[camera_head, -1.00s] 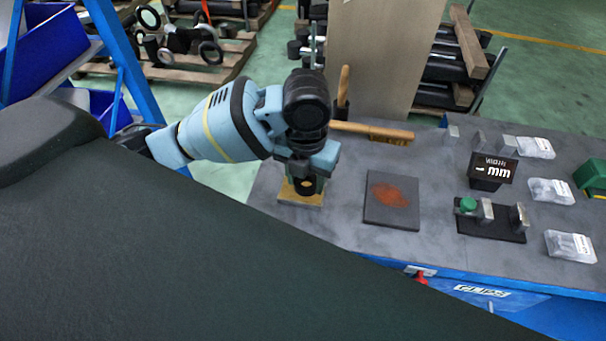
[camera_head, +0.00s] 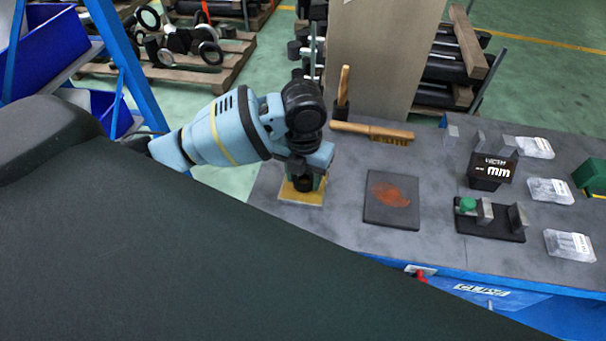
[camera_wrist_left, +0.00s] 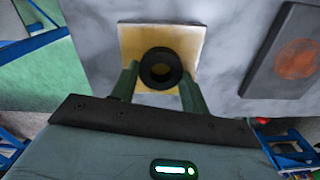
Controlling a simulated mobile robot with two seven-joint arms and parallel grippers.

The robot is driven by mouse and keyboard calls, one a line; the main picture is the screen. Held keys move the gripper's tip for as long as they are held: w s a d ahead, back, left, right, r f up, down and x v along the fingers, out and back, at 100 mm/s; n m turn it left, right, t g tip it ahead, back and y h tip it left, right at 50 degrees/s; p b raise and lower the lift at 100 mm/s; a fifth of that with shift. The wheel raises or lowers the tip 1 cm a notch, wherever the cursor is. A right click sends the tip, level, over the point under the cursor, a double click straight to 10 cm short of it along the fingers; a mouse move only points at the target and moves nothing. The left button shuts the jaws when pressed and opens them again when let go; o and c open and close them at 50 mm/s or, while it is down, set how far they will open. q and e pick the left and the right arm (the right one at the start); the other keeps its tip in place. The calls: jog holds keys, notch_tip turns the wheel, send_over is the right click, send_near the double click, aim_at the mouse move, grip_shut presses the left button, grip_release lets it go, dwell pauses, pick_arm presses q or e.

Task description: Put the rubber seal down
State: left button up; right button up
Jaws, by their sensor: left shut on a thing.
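In the left wrist view the seal shows in front of a yellowish square pad (camera_wrist_left: 128,40) on the grey table. In the head view the left gripper (camera_head: 303,180) is over the same pad (camera_head: 300,196). I cannot tell whether the seal touches the pad. My right gripper is not in view.
A dark square plate with a rusty patch (camera_head: 376,215) lies right of the pad. Behind are a wooden-handled brush (camera_head: 372,132) and a tall board (camera_head: 375,60). A black block fixture (camera_head: 490,222), a dark labelled box (camera_head: 490,172) and clear packets (camera_head: 550,190) occupy the table's right.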

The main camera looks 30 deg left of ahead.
aim_at(303, 180)
pick_arm(q)
jog(key=shift+f, duration=0.2)
jog(key=o, duration=1)
jog(key=shift+c, duration=0.2)
jog(key=shift+r, duration=0.15)
notch_tip(303, 180, up, 12)
